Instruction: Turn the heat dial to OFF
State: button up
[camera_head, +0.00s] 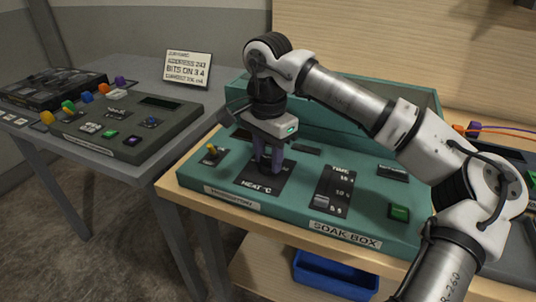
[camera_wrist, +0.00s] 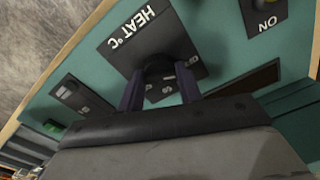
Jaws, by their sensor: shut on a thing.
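The heat dial (camera_wrist: 158,70) is a dark round knob on a black plate (camera_head: 262,184) labelled "HEAT °C", set in the teal soak box console (camera_head: 300,206). My gripper (camera_head: 267,168) points down over this plate, and its two purple-grey fingers are shut on the dial. In the wrist view the fingers (camera_wrist: 160,92) stand on either side of the knob. The gripper body hides part of the dial's scale, and I cannot read which mark the dial points to. In the head view the fingers mostly hide the dial.
Left of the dial is a yellow-tipped toggle switch (camera_head: 211,152). To the right are a time slider panel (camera_head: 332,190) and a green button (camera_head: 399,212). A grey table (camera_head: 120,150) with another console stands left. A blue bin (camera_head: 335,276) sits below.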

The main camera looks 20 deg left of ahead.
aim_at(268, 159)
dwell(0.4)
jog(key=o, duration=1)
jog(key=shift+r, duration=0.1)
notch_tip(268, 159, up, 14)
jog(key=shift+f, duration=0.2)
